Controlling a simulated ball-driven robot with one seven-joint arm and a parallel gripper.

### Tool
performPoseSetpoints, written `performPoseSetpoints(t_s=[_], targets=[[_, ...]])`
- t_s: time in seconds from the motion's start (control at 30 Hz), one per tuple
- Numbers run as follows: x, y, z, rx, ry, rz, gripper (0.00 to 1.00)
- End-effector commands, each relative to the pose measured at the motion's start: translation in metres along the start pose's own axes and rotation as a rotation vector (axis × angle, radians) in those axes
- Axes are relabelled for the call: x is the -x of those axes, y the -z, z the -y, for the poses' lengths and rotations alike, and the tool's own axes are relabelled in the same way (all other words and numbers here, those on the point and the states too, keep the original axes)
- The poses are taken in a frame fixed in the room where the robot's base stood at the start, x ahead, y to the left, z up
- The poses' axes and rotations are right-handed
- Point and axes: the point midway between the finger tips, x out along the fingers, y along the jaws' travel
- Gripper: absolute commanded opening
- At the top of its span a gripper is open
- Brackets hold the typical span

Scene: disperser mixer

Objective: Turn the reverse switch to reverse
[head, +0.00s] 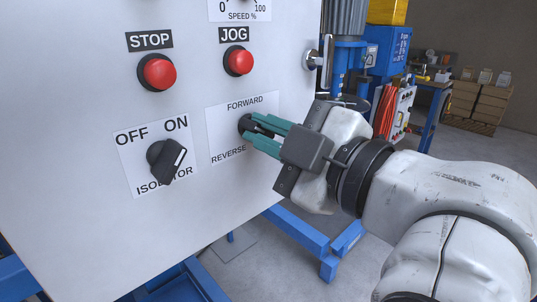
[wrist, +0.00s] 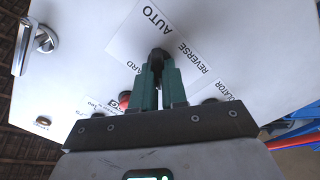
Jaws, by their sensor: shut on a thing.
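The reverse switch (head: 244,124) is a black rotary knob on a white label plate on the grey panel. FORWARD is printed above it and REVERSE below it in the head view. In the wrist view the switch (wrist: 158,54) shows just beyond the fingertips, and the label also reads AUTO. My gripper (head: 250,127) has two green fingers shut on the knob, one above and one below in the head view. The fingers also show in the wrist view (wrist: 159,72). They hide most of the knob, so I cannot tell which way it points.
A black isolator switch (head: 168,160) sits left of the label. The red STOP button (head: 157,72) and red JOG button (head: 239,61) are above. A metal door handle (head: 322,60) stands out at the panel's right edge. Blue frame bars (head: 300,232) lie below.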

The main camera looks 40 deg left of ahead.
Motion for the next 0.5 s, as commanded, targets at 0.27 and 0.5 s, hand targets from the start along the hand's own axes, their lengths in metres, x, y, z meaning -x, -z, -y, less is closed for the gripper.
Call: performPoseSetpoints(t_s=[0.27, 0.5], targets=[[-0.0004, -0.0005, 0.0017, 0.093, 0.002, 0.000, 0.00], [-0.0005, 0.0002, 0.0011, 0.113, 0.002, -0.001, 0.00]])
